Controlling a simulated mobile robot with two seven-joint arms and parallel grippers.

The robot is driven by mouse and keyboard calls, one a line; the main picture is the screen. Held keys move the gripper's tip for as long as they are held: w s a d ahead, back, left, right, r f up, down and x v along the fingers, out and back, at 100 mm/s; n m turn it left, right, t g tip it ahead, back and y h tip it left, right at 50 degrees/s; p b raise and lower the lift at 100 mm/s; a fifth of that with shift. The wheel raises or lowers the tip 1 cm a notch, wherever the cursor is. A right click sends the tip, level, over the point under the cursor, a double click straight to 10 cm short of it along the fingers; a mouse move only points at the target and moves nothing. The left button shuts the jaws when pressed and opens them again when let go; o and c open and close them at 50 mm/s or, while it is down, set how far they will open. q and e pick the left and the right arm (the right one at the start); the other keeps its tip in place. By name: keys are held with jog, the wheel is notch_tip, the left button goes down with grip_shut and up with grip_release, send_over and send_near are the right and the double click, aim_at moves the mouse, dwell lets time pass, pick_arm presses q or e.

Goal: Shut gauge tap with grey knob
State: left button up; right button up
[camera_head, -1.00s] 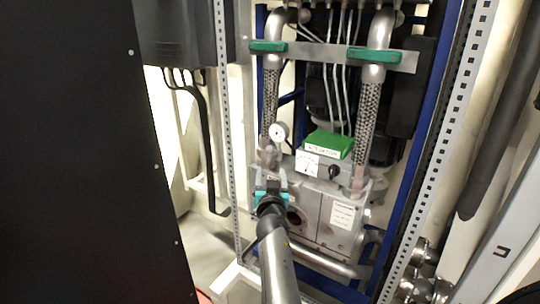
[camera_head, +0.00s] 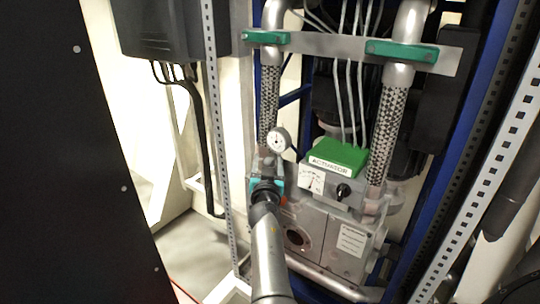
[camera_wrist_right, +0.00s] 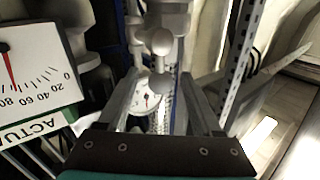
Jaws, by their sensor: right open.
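The small round white gauge (camera_head: 279,139) stands on its fitting at the left of the grey metal block (camera_head: 330,232). My right gripper (camera_head: 266,184) is just below the gauge in the head view, and its arm and body hide much of the tap area. In the wrist view my right gripper (camera_wrist_right: 160,78) is open. A grey rounded knob (camera_wrist_right: 163,84) shows between its fingers, in front of the gauge dial (camera_wrist_right: 150,104). I cannot tell whether the fingers touch the knob. My left gripper is not in view.
A green-topped actuator box (camera_head: 338,155) with a dial and black knob is right of the gauge. Braided hoses (camera_head: 388,130) rise above. A perforated upright (camera_head: 215,130) stands left and a dark panel (camera_head: 75,190) fills the far left.

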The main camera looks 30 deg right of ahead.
jog(key=shift+w+d, duration=0.15)
jog(key=shift+w, duration=0.2)
grip_shut()
dwell(0.4)
